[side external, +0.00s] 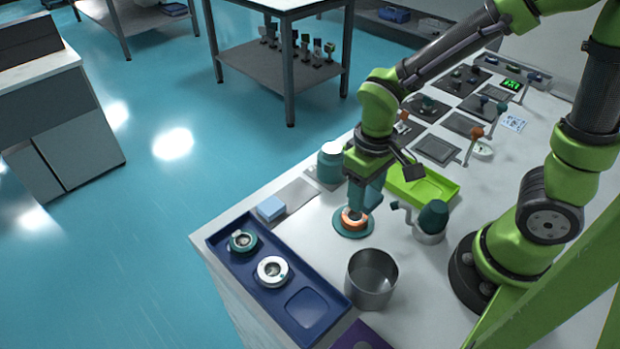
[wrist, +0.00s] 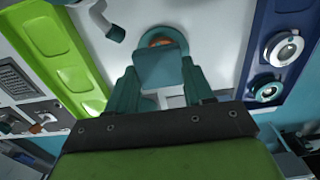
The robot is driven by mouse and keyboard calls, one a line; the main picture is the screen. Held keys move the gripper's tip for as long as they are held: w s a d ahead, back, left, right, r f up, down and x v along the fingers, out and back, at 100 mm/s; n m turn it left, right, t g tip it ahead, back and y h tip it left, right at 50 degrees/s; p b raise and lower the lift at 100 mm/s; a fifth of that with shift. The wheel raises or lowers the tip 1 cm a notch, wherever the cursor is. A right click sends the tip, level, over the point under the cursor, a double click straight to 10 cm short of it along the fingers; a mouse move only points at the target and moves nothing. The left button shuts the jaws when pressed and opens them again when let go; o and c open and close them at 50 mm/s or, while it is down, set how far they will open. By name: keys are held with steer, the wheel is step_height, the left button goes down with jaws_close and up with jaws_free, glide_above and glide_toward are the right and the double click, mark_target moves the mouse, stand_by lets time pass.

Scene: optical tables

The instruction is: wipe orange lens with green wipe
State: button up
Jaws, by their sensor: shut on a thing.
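The orange lens (side external: 353,219) sits on a round teal holder (side external: 348,233) on the white table. In the wrist view only a thin orange edge of the lens (wrist: 160,40) shows. My gripper (side external: 358,206) points down right over the lens, its teal fingers close above or at it. It is shut on the green wipe (wrist: 158,70), a flat dark teal-green piece between the fingers that hides most of the lens in the wrist view. I cannot tell whether the wipe touches the lens.
A grey metal cup (side external: 371,285) stands in front, near a blue tray (side external: 232,276) with two ringed lenses. A lime-green tray (side external: 440,178), a teal-capped bottle (side external: 432,218) and a teal jar (side external: 331,163) stand close around my gripper. A light-blue block (side external: 271,208) lies left.

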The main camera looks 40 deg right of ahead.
steer(key=shift+r, duration=1.25)
